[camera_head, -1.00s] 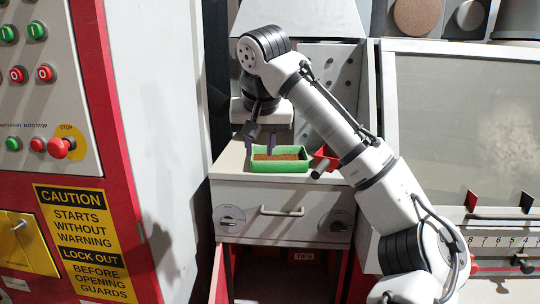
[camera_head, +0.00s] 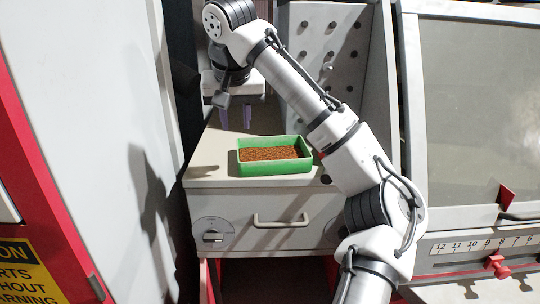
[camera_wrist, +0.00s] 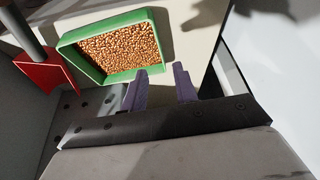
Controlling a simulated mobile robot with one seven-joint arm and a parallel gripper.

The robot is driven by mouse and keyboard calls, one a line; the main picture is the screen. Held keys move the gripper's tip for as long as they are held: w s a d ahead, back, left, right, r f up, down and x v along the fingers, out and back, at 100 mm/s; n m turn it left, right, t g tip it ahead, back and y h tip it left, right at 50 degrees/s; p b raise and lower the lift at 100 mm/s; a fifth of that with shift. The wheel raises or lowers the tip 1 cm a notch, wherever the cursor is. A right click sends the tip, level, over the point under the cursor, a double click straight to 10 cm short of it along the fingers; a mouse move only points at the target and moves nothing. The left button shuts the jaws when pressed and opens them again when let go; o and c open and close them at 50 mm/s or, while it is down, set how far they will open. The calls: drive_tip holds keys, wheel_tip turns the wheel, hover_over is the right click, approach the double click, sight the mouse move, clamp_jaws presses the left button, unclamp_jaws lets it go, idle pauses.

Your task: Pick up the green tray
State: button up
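The green tray (camera_head: 275,168) stands upright on the light top of a drawer cabinet in the head view. It is filled with copper-brown granules (camera_head: 270,153). My gripper (camera_head: 235,124) is above the cabinet top, behind and to the left of the tray, pointing down. Its two purple fingers are apart with nothing between them. In the wrist view, the tray (camera_wrist: 152,18) shows at the upper left, and my gripper (camera_wrist: 159,78) is at the lower middle, its fingers apart and clear of the tray.
The cabinet top (camera_head: 212,160) is bare left of the tray. A perforated grey panel (camera_head: 345,45) rises behind it. A red-bladed tool (camera_wrist: 48,68) lies beside the tray in the wrist view. A tall red and white machine (camera_head: 90,110) stands close on the left.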

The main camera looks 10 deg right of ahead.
drive_tip(key=x, duration=0.5)
drive_tip(key=shift+f, duration=0.15)
drive_tip(key=shift+w+p+x, duration=0.1)
drive_tip(key=shift+p+x, duration=0.25)
drive_tip(key=shift+x, duration=1.05)
drive_tip(key=shift+w+p+x, duration=0.15)
drive_tip(key=shift+p+x, duration=0.2)
drive_tip(key=shift+x, duration=1.05)
clamp_jaws()
drive_tip(key=shift+r, duration=0.3)
